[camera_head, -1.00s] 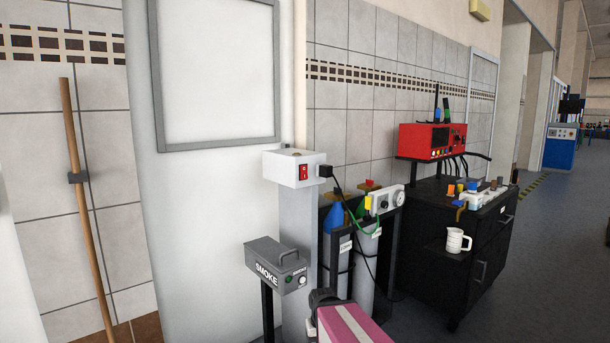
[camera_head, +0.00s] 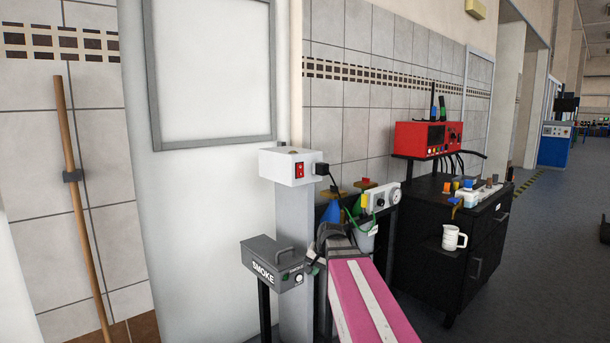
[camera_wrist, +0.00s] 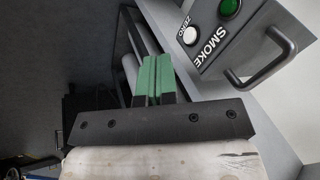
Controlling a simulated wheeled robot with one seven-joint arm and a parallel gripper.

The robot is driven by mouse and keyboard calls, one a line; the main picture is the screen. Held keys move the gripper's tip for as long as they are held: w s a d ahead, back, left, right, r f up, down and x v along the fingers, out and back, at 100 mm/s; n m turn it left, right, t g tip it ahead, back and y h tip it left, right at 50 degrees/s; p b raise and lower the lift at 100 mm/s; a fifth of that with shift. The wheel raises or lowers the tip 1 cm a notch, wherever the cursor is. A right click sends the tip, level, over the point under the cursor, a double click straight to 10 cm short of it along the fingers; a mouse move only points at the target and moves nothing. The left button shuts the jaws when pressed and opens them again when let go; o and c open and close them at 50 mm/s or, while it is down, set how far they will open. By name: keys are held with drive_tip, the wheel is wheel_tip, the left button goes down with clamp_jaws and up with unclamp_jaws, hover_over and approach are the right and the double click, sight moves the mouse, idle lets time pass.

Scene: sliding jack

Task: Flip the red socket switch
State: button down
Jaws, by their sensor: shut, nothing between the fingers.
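The red socket switch (camera_head: 299,171) is on the front of a white box (camera_head: 268,168) on top of a pale post. A black plug with a cable is on the box's right side. In the wrist view, the green fingers of my gripper (camera_wrist: 154,76) are shut with nothing between them. In the head view, my gripper (camera_head: 315,265) is below and slightly right of the white box, apart from it, close to the right end of the grey SMOKE box. The switch does not show in the wrist view.
The grey SMOKE box (camera_head: 262,265) with a handle stands left of my gripper; it also shows in the wrist view (camera_wrist: 215,30). A black cabinet (camera_head: 420,270) with a white mug (camera_head: 450,238) stands further right.

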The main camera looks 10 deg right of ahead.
drive_tip(key=w+d+r+m+t+y, duration=0.1)
drive_tip(key=w+d+r+m+t, duration=0.1)
drive_tip(key=r, duration=1)
drive_tip(key=w+d+r+m+t+y, duration=0.1)
drive_tip(key=w+r, duration=0.3)
drive_tip(key=r, duration=0.8)
drive_tip(key=w+d+r+m+t, duration=0.2)
drive_tip(key=w+d+r+m, duration=0.1)
drive_tip(key=r, duration=1)
drive_tip(key=shift+t+y, duration=0.4)
approach(301, 175)
drive_tip(key=shift+x, duration=3.6)
drive_tip(key=shift+d+f, duration=0.1)
drive_tip(key=shift+f, duration=0.05)
drive_tip(key=shift+w+f, duration=0.1)
drive_tip(key=shift+w, duration=0.05)
